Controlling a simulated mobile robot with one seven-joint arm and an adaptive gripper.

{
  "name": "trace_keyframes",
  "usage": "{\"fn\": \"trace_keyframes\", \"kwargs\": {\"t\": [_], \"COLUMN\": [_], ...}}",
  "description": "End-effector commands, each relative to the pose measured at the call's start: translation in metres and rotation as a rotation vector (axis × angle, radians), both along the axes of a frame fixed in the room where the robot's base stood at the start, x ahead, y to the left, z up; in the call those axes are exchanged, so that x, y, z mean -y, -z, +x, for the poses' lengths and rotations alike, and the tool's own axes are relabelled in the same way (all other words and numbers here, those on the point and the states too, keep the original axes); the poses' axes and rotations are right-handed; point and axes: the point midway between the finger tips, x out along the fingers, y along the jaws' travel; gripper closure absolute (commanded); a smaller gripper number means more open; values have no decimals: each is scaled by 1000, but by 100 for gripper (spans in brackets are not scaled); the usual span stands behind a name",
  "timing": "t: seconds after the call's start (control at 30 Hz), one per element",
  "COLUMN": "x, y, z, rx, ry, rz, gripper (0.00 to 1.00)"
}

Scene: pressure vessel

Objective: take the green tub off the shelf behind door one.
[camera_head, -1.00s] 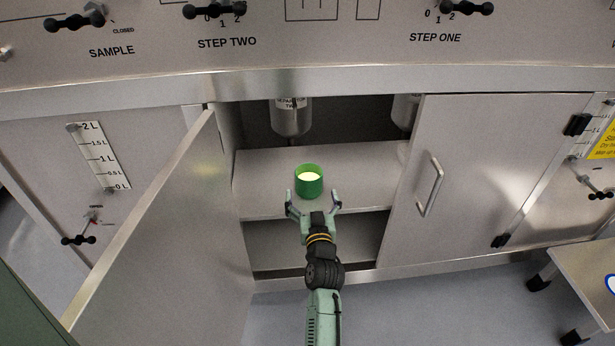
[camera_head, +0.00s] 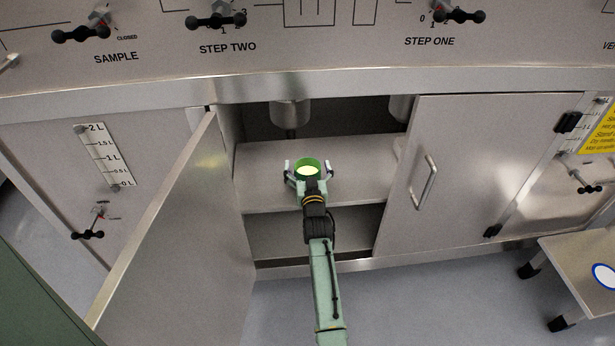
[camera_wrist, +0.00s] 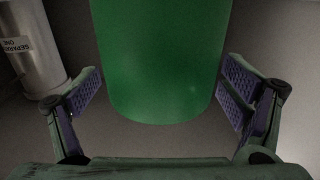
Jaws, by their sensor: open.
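My gripper (camera_head: 308,171) is open, with one finger on each side of the tub. In the wrist view the tub (camera_wrist: 160,60) fills the middle between the two fingers (camera_wrist: 160,95). A gap shows between the tub and each finger pad, so the gripper is around it and not shut on it. The gripper hides the tub's lower front in the head view.
The left door (camera_head: 165,235) stands open to the left. The right door (camera_head: 465,165) is closed. A metal vessel (camera_head: 290,112) hangs above and behind the tub; a labelled cylinder (camera_wrist: 30,45) shows at the wrist view's left. A small table (camera_head: 580,262) stands at right.

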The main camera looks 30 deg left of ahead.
Motion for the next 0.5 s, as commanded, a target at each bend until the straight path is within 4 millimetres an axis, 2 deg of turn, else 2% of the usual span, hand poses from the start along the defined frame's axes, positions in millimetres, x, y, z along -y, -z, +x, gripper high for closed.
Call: {"fn": "trace_keyframes", "kwargs": {"t": [0.2,0.5], "x": [0,0], "y": [0,0], "z": [0,0], "rx": [-1,0], "ry": [0,0], "rz": [1,0], "gripper": [9,29]}}
